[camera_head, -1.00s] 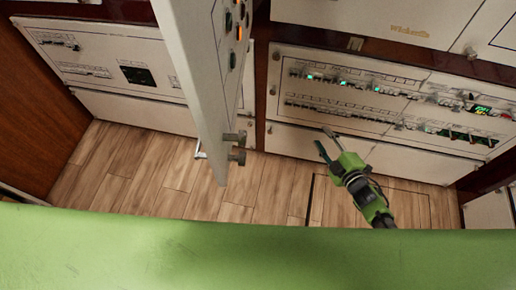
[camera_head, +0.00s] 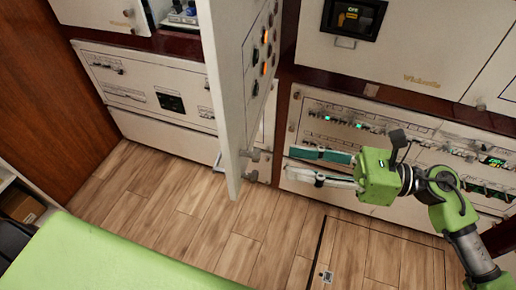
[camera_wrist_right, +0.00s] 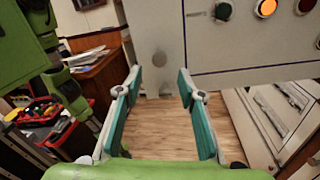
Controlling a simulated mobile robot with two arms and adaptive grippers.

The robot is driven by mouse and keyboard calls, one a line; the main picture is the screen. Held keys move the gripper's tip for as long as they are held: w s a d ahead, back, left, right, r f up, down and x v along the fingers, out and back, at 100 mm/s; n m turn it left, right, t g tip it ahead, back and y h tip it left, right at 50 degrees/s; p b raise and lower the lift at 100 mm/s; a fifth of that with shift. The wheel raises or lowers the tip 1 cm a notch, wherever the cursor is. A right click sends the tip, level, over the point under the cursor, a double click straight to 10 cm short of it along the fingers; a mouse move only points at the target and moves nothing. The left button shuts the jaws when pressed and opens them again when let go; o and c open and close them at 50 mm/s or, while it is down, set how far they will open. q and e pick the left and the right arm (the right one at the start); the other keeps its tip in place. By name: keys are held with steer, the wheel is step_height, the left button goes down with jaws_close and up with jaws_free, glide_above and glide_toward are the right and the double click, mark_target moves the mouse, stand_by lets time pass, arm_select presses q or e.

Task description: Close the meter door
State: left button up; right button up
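The meter door (camera_head: 232,95) is a tall white panel standing swung out from the cabinet, its edge toward me, with orange and dark buttons on its right face. In the right wrist view the door (camera_wrist_right: 235,48) fills the top, with its buttons at the upper right. My right gripper (camera_head: 321,168) is open and empty, to the right of the door's lower end and apart from it. In the right wrist view its two teal-padded fingers (camera_wrist_right: 158,108) are spread with nothing between them. My left gripper does not show in the head view.
Breaker panels with rows of switches (camera_head: 345,125) line the wall behind and right. Another panel (camera_head: 150,85) stands left of the door. The wooden floor (camera_head: 200,215) is clear. The right wrist view shows a tool tray (camera_wrist_right: 45,125) at left.

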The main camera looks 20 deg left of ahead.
mark_target(260, 155)
steer(key=a+p, duration=0.1)
steer(key=a, duration=0.4)
steer(key=a+p, duration=0.1)
steer(key=a, duration=0.1)
steer(key=shift+s+a+r+p, duration=0.2)
steer(key=shift+s+a+p, duration=0.15)
steer(key=shift+s+a, duration=0.05)
steer(key=shift+a+f, duration=0.15)
steer(key=shift+a, duration=0.4)
jaws_close()
